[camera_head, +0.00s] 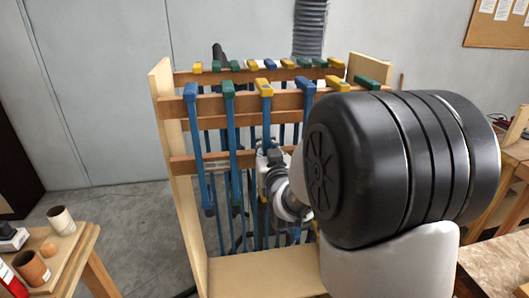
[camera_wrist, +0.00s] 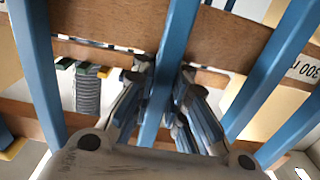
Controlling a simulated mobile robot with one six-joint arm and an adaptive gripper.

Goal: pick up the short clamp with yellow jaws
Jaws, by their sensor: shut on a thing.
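A clamp with a yellow jaw (camera_head: 264,88) and a blue bar hangs in the front row of the wooden rack, between a green-jawed and a blue-jawed clamp. My gripper (camera_head: 265,152) is at its bar, below the upper front rail. In the wrist view, my gripper (camera_wrist: 160,90) has its two fingers on either side of a blue bar (camera_wrist: 158,105) and is shut on it. The clamp still hangs upright at the rail. My arm hides its lower end, so its length is hard to judge.
The rack (camera_head: 163,125) holds several other clamps close by: a green-jawed one (camera_head: 228,90) to the left and a blue-jawed one (camera_head: 306,86) to the right. A rear row includes more yellow jaws (camera_head: 252,65). A small table (camera_head: 85,245) with cups stands front left.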

